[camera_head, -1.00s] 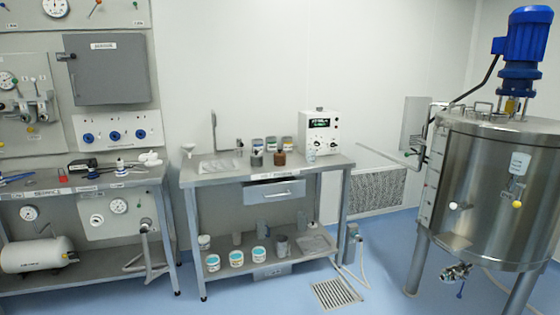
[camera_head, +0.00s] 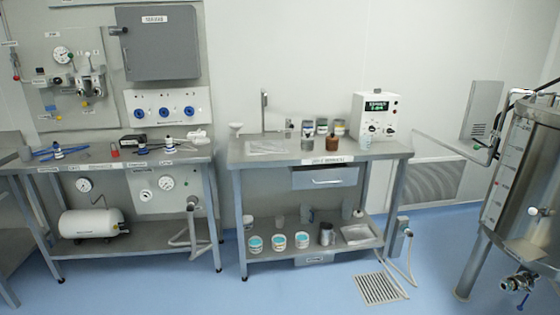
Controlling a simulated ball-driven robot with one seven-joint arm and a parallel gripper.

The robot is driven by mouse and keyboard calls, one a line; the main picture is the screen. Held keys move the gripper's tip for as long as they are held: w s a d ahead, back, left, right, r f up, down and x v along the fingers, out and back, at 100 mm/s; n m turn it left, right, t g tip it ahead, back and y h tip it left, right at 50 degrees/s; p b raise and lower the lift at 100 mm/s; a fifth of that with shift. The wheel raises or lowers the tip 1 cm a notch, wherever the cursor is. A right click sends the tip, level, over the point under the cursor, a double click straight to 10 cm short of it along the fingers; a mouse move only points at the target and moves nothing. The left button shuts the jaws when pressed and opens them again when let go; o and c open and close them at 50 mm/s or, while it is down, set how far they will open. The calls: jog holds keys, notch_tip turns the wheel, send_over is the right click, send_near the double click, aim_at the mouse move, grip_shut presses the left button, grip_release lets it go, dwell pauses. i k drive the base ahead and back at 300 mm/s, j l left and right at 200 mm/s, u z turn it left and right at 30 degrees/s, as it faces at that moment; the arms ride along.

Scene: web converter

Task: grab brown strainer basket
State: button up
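A small brown, cup-shaped thing (camera_head: 333,143) stands upright on the right half of the middle workbench (camera_head: 232,152). It is the only clearly brown vessel in view and may be the strainer basket; it is too small to tell any holes. A grey cup-like vessel (camera_head: 307,143) stands just left of it, and several lidded jars (camera_head: 322,126) stand behind it. My gripper is not in view.
A white instrument (camera_head: 374,116) stands right of the jars, and a flat clear tray (camera_head: 267,147) lies to the left. A floor grate (camera_head: 380,288) and hose lie front right. A steel tank (camera_head: 525,185) stands at right. Blue floor in front is open.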

aim_at(331, 144)
jog(key=i+u, duration=0.25)
jog(key=i, duration=1.6)
